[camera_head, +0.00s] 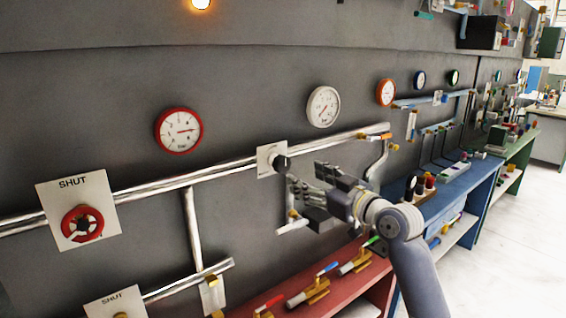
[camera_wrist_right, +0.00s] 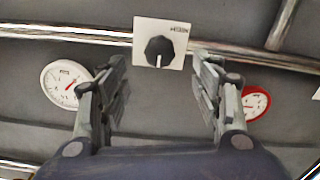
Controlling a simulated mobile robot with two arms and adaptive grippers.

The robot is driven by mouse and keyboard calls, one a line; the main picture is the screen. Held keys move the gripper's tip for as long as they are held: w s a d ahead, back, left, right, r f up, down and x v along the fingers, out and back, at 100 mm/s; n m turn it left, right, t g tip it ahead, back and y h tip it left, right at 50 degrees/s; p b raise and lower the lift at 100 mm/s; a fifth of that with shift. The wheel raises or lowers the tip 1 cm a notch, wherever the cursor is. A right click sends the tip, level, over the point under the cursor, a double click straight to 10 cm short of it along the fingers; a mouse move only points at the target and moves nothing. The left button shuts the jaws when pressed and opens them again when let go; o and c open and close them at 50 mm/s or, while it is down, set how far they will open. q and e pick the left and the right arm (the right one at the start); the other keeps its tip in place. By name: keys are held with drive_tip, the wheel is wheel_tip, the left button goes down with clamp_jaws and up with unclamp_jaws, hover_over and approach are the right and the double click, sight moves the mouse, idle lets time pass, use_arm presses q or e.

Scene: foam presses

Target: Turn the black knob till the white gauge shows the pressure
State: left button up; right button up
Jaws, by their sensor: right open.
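The black knob (camera_wrist_right: 159,51) sits on a white square plate (camera_wrist_right: 174,27) in the right wrist view, with a white pointer mark on its face. In the head view the knob (camera_head: 279,162) is on the pipe, just left of my right gripper (camera_head: 300,190). My right gripper (camera_wrist_right: 160,75) is open, with one finger on each side of the knob and apart from it. The white gauge (camera_head: 323,107) hangs on the grey wall above and right of the knob; it also shows in the wrist view (camera_wrist_right: 66,86), where its red needle is visible. My left gripper is not in view.
A red-rimmed gauge (camera_head: 179,130) hangs left of the white one. A red valve wheel (camera_head: 82,224) on a "SHUT" plate is at the left. A metal pipe (camera_head: 225,172) runs along the wall. A red bench (camera_head: 340,290) with several brass valves stands below my right arm.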

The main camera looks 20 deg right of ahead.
sight(285, 164)
drive_tip(key=p+x, duration=0.1)
drive_tip(key=x, duration=0.2)
drive_tip(key=p+x, duration=0.1)
drive_tip(key=x, duration=0.2)
drive_tip(key=p+x, duration=0.2)
drive_tip(key=x, duration=0.1)
drive_tip(key=shift+w+a+r, duration=0.15)
drive_tip(key=shift+w+r, duration=0.1)
drive_tip(key=shift+r, duration=0.1)
drive_tip(key=shift+w+a+f, duration=0.15)
drive_tip(key=shift+w+a, duration=0.05)
drive_tip(key=shift+w, duration=0.35)
drive_tip(key=c, duration=1.1)
